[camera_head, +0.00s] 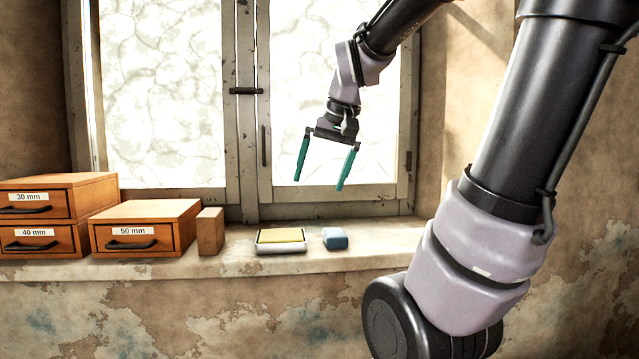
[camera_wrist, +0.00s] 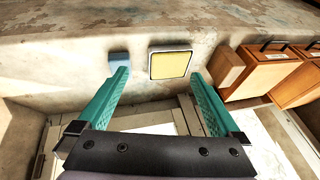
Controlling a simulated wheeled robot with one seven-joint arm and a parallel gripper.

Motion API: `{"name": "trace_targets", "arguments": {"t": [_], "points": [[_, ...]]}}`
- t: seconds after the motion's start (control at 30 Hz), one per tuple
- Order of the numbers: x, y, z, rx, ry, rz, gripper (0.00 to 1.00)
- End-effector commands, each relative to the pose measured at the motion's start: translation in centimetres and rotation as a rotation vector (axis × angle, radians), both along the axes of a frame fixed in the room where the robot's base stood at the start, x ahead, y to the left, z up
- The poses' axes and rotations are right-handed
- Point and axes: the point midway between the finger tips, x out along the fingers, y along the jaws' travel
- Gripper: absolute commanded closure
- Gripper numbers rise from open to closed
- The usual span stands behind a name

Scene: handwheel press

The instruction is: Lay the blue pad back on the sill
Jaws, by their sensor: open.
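The blue pad (camera_head: 335,238) lies on the stone sill (camera_head: 380,237), to the right of a white tray with a yellow top (camera_head: 281,240). The pad also shows in the wrist view (camera_wrist: 119,58), partly covered by a finger of my gripper. My gripper (camera_head: 322,178) is open and empty. It hangs above the sill in front of the window, with its teal fingers pointing down. In the wrist view the fingers (camera_wrist: 160,95) stand wide apart, with the yellow-topped tray (camera_wrist: 170,64) seen between them.
Wooden drawer boxes labelled 30 mm (camera_head: 58,195), 40 mm (camera_head: 45,240) and 50 mm (camera_head: 145,227) stand at the left of the sill. A wooden block (camera_head: 210,231) stands beside them. The window (camera_head: 245,120) is behind. The sill right of the pad looks clear.

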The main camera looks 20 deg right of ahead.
Motion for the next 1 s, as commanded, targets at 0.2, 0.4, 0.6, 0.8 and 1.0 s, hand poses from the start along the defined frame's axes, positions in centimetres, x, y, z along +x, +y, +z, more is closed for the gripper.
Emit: {"name": "trace_targets", "arguments": {"t": [0.2,0.4,0.6,0.8,1.0], "points": [[-5.2,2.7,-0.3,0.054,-0.152,-0.023,0.0],[-6.5,3.4,-0.7,0.072,-0.193,-0.033,0.0],[-6.5,3.4,-0.7,0.072,-0.193,-0.033,0.0],[-6.5,3.4,-0.6,0.072,-0.193,-0.033,0.0],[-6.5,3.4,-0.6,0.072,-0.193,-0.033,0.0]]}}
